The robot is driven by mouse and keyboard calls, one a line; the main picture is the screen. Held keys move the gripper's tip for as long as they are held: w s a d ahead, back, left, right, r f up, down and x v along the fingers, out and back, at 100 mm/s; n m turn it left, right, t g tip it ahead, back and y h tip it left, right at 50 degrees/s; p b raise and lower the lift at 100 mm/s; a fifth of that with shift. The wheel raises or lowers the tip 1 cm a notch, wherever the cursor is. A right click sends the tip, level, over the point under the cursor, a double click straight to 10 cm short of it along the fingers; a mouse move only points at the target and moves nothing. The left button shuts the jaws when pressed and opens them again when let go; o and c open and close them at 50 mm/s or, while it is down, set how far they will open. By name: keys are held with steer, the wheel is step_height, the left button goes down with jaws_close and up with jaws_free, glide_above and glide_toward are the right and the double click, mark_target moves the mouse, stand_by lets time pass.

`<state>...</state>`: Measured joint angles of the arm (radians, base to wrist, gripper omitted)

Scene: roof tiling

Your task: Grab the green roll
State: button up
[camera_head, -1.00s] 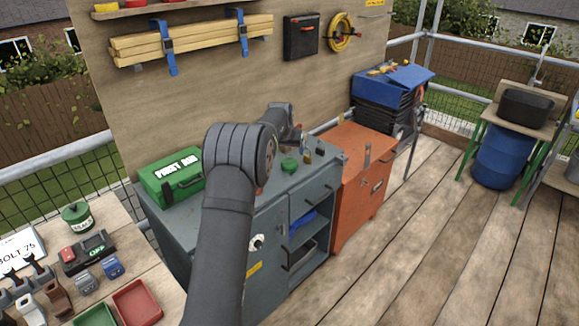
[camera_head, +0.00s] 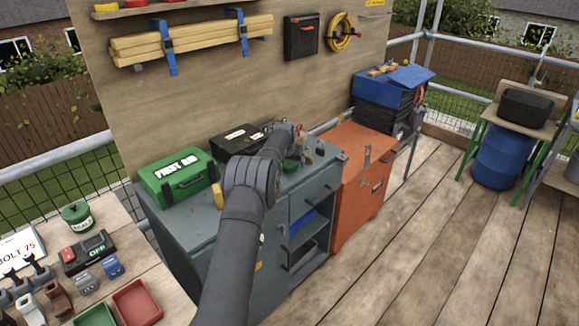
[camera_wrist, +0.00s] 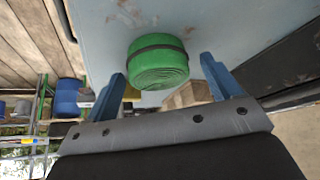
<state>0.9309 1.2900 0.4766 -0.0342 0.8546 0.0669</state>
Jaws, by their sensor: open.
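The green roll (camera_wrist: 157,62) has a dark band around it and rests on the grey cabinet top (camera_wrist: 110,20) in the wrist view. My gripper (camera_wrist: 163,72) is open, with one blue finger on each side of the near part of the roll. The fingers look apart from the roll, with nothing held between them. In the head view a small part of the green roll (camera_head: 291,165) shows beside my gripper (camera_head: 299,145), and my arm hides much of this area.
A green first aid box (camera_head: 178,177) and a black case (camera_head: 237,139) stand on the cabinet. A small wooden block (camera_wrist: 187,95) sits close to the right finger in the wrist view. An orange cabinet (camera_head: 360,180) stands to the right.

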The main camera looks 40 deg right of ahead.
steer(key=shift+w+d+f, duration=0.1)
steer(key=shift+d+f, duration=0.05)
steer(key=shift+f, duration=0.1)
steer(key=c, duration=1.1)
steer(key=shift+r, duration=0.1)
